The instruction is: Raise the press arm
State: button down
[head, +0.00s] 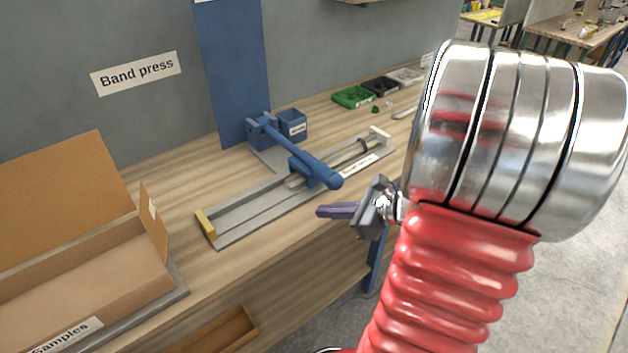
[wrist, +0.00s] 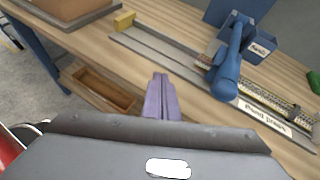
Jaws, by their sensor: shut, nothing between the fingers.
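The blue press arm (head: 296,151) is down, lying across the long grey press bed (head: 240,219) on the bench. Its round blue knob end (head: 331,179) points toward the bench's front edge. The arm also shows in the wrist view (wrist: 230,62), with its knob end toward me. My gripper (head: 322,211) is in front of the bench edge, a little left of and nearer than the knob, and apart from it. Its purple fingers (wrist: 161,98) are closed together and empty. In the wrist view the press arm is right of the fingers.
An open cardboard samples box (head: 80,270) stands at the left. A blue bin (head: 292,123) sits by the arm's pivot. A green tray (head: 353,97) and dark tray lie further back. A wooden drawer or box (head: 215,335) is below the bench top. Space before the bench edge looks clear.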

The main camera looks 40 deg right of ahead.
jog(key=s+d+f+m+t+h, duration=0.2)
jog(key=s+d+m+h, duration=0.1)
jog(key=d+m, duration=0.4)
jog(key=d, duration=0.3)
jog(key=shift+d+f+t+h, duration=0.2)
jog(key=shift+t+h, duration=0.1)
jog(key=shift+h, duration=0.1)
jog(key=shift+w, duration=0.15)
jog(key=shift+x, duration=4.9)
jog(key=shift+a, duration=0.1)
